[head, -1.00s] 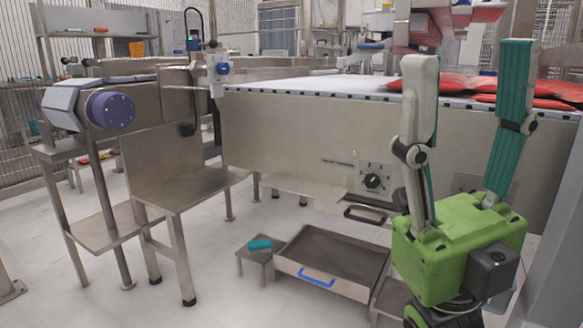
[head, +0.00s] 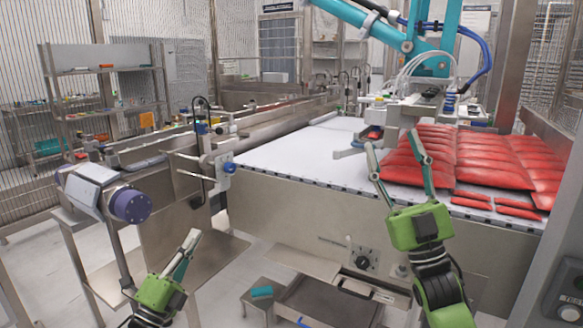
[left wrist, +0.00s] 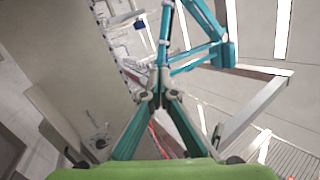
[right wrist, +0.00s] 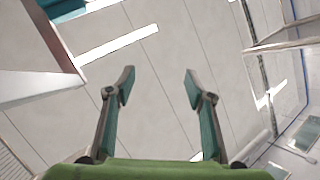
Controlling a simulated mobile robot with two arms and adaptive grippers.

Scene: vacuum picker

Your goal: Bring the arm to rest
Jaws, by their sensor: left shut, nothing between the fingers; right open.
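My left gripper (head: 192,236) is low at the left of the head view, in front of the metal bench. Its green and teal fingers meet at the tips in the left wrist view (left wrist: 160,92), with nothing between them. My right gripper (head: 391,143) points upward in front of the white conveyor, its two fingers spread. In the right wrist view (right wrist: 158,78) the fingers are apart and empty, with pale panels behind them. I cannot tell how far either gripper is from the conveyor.
Red pouches (head: 490,160) lie in rows on the white conveyor (head: 290,155). A teal overhead picker arm (head: 360,20) hangs above it. A purple-ended roller (head: 131,205) stands at left. Below are a small stool (head: 262,300) and an open metal drawer (head: 325,303).

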